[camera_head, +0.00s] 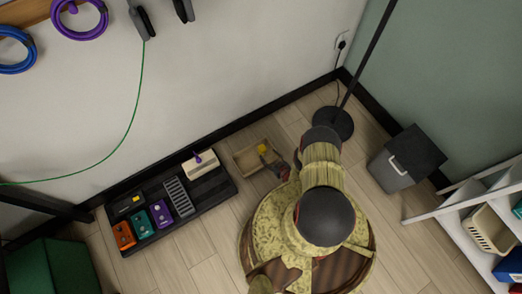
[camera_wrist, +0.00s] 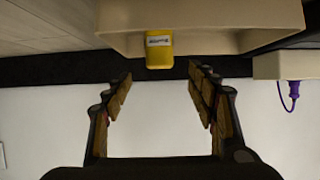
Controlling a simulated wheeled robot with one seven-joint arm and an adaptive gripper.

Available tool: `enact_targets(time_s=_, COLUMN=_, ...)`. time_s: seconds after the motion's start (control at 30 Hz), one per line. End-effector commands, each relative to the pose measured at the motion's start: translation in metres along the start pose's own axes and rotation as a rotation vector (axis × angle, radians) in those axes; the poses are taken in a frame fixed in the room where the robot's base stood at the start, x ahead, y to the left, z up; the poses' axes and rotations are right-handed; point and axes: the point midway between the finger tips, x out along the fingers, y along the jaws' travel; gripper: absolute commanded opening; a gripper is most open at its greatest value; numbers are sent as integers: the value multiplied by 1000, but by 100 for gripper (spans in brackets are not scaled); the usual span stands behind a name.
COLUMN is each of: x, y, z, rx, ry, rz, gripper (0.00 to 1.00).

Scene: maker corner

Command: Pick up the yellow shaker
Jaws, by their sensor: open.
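The yellow shaker (camera_head: 262,149) sits in a beige open box (camera_head: 243,164) on the floor near the wall. In the wrist view the shaker (camera_wrist: 159,50), with a white label, shows against the beige box (camera_wrist: 220,14). My gripper (camera_wrist: 161,82) is open and empty. In the wrist view the shaker lies beyond the fingertips, in line with the gap between them. In the head view my gripper (camera_head: 278,165) is beside the box's right side, partly hidden by my arm.
A black pedalboard (camera_head: 213,193) with several coloured pedals lies left of the box. A lamp base (camera_head: 333,123) and a grey bin (camera_head: 390,172) stand to the right. A white shelf (camera_head: 468,207) is at the far right. A green box (camera_head: 62,267) is at the lower left.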

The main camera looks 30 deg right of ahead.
Motion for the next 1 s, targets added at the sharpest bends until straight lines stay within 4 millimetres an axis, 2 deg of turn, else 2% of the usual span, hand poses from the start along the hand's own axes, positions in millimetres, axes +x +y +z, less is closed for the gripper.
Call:
enact_targets(time_s=0.37, x=31, y=-1, z=2, rx=0, ry=2, rz=-1, gripper=58)
enact_targets(time_s=0.7, x=74, y=0, z=4, rx=-1, ry=1, rz=-3, gripper=58)
enact_targets(time_s=0.93, x=76, y=0, z=1, rx=1, ry=1, rz=-1, gripper=58)
enact_targets(time_s=1.0, x=76, y=1, z=1, rx=1, ry=1, rz=-1, gripper=55)
